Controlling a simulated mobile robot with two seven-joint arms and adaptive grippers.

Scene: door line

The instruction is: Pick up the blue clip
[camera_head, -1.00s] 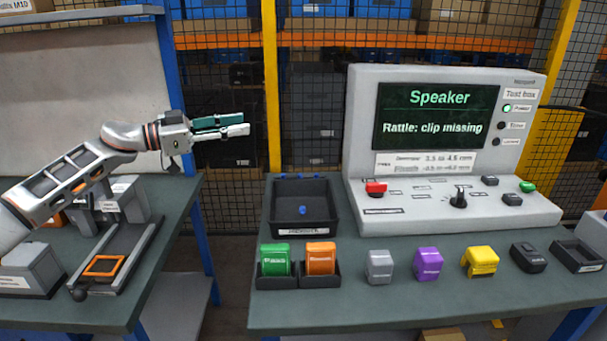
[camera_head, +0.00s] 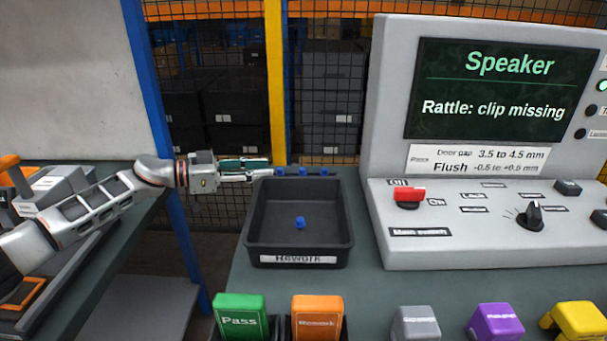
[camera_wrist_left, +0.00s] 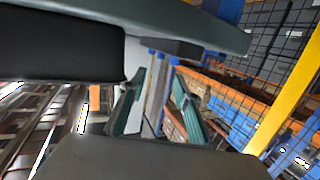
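Several small blue clips stand in a row behind the black Rework tray (camera_head: 255,240); the left one (camera_head: 281,171) is nearest my gripper. Another blue clip (camera_head: 300,222) lies on the tray floor. My left gripper (camera_head: 268,173) reaches in from the left, its fingertips close to the left clip of the row. In the left wrist view the two green-padded fingers (camera_wrist_left: 160,105) stand apart, with nothing held between them. Blue clip shapes (camera_wrist_left: 172,70) show just beyond them there. Contact with a clip cannot be told. My right gripper is out of view.
The test box (camera_head: 480,238) with its screen and switches stands right of the tray. Green Pass (camera_head: 240,317) and orange Rework (camera_head: 318,312) blocks stand in front, with grey, purple and yellow blocks to their right. A yellow post (camera_head: 275,80) and mesh stand behind.

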